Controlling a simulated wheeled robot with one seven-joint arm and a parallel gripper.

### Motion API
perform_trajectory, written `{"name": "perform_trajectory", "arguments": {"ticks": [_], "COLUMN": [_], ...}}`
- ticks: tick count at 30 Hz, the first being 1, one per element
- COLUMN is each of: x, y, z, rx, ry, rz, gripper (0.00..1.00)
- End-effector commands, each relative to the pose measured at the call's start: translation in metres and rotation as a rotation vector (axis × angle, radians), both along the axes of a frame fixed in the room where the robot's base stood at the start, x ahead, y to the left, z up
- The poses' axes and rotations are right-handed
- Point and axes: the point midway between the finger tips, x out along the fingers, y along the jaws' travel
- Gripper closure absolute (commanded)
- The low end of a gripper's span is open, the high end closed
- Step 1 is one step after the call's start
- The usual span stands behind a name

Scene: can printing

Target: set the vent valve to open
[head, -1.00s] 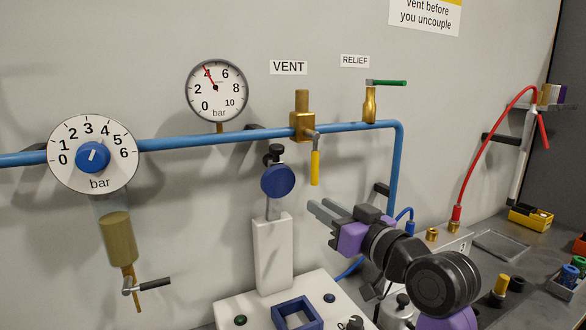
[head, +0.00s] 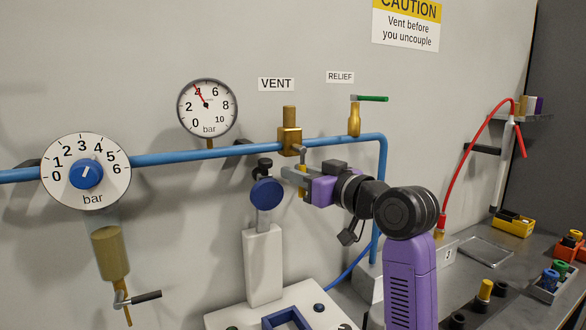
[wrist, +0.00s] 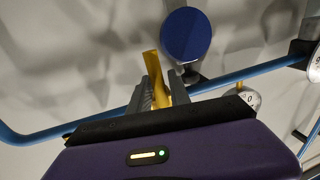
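The vent valve (head: 290,138) is a brass body on the blue pipe, below the VENT label. Its yellow handle (head: 302,192) hangs down, mostly hidden behind my gripper in the head view. My gripper (head: 296,176) is at the handle, with its fingers pointing left. In the wrist view the yellow handle (wrist: 151,64) shows between the two grey fingers of my gripper (wrist: 160,88). I cannot tell whether the fingers press on it.
A blue round knob (head: 267,193) on a white post stands just left of my gripper. The relief valve's green lever (head: 373,98) is above right. A pressure gauge (head: 207,107) reads about 4 bar. A regulator dial (head: 86,172) is at far left.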

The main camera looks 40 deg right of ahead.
Motion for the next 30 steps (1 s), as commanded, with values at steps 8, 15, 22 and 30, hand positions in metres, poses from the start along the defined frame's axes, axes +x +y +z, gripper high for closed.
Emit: {"name": "perform_trajectory", "arguments": {"ticks": [8, 15, 22, 30], "x": [0.016, 0.016, 0.016, 0.016], "y": [-0.001, -0.001, -0.001, -0.001], "z": [-0.001, -0.001, 0.000, 0.000], "rx": [0.000, 0.000, 0.000, 0.000], "ry": [0.001, 0.000, 0.000, 0.000], "rz": [0.000, 0.000, 0.000, 0.000], "gripper": [0.77, 0.84, 1.00, 1.00]}}
